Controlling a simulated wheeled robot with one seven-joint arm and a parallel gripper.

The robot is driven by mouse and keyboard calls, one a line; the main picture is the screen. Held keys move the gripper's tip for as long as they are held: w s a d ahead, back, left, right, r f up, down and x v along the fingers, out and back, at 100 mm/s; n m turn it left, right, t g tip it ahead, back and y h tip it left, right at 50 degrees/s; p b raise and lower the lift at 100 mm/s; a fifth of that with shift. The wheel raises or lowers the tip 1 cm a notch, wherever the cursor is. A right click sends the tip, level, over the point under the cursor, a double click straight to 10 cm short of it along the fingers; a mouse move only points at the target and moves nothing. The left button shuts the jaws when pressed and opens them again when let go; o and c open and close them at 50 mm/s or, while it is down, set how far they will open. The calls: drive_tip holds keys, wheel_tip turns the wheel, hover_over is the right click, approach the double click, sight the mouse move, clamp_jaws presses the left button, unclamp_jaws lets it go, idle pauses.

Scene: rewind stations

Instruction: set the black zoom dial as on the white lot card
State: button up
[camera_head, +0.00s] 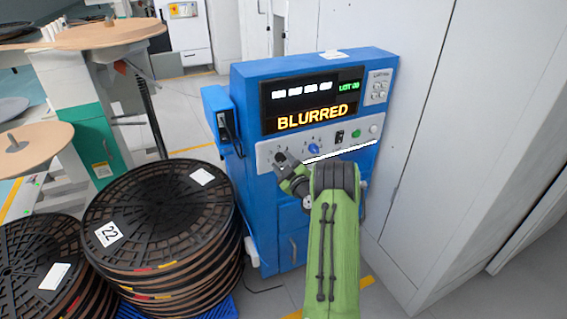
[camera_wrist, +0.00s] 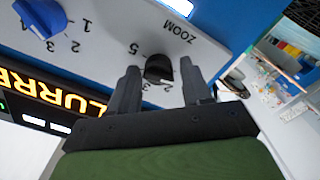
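The black zoom dial (camera_wrist: 159,68) sits on the white panel beside the word ZOOM in the wrist view, where lettering is upside down. The numbers 5 and 3 show near it; others are partly hidden. My gripper (camera_wrist: 160,64) is open, one finger on each side of the dial; I cannot tell whether they touch it. In the head view my gripper (camera_head: 284,160) covers the dial. A small white card (camera_head: 332,55) lies on top of the blue machine (camera_head: 248,90); its writing is unreadable, and I cannot tell if it is the lot card.
The screen (camera_head: 312,100) reads BLURRED in orange and LOT with a number in green. A blue dial (camera_head: 314,148), also in the wrist view (camera_wrist: 40,18), sits beside the zoom dial. Stacked black reels (camera_head: 150,215) stand left, a grey cabinet (camera_head: 470,130) right.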

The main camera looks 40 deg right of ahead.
drive_tip(key=shift+o, duration=0.8)
drive_tip(key=shift+r, duration=0.15)
drive_tip(key=v, duration=1.5)
drive_tip(key=shift+s+a, duration=0.2)
drive_tip(key=shift+s, duration=0.15)
